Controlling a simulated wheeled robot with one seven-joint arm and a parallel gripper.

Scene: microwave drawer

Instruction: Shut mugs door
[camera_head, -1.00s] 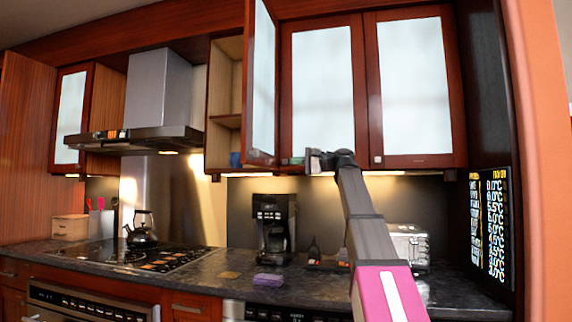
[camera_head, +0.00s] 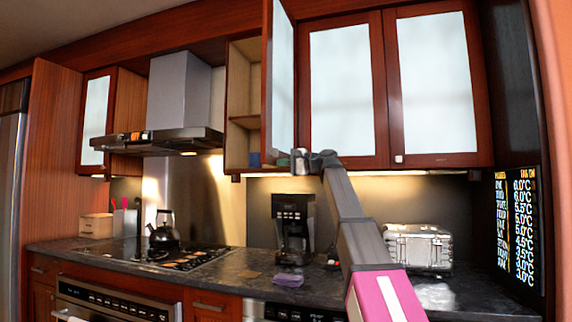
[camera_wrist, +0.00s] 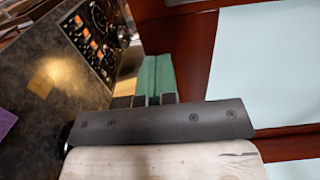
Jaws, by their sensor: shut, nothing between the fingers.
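The open cabinet door (camera_head: 282,85), with a dark red wood frame and a pale panel, stands out from its cabinet in the head view. The cabinet's open inside (camera_head: 243,95) shows to its left, with a shelf and a small blue item (camera_head: 254,160), perhaps a mug, at the bottom. My gripper (camera_head: 299,160) is shut and empty, at the door's lower edge on the right. Whether it touches the door I cannot tell. In the wrist view my shut fingers (camera_wrist: 155,76) lie beside red wood (camera_wrist: 190,40) and a pale panel.
Two shut cabinet doors (camera_head: 340,85) stand to the right of the open one. The range hood (camera_head: 160,140) hangs to the left. Below are the counter with a kettle (camera_head: 163,232), a coffee maker (camera_head: 293,225) and a toaster (camera_head: 418,246).

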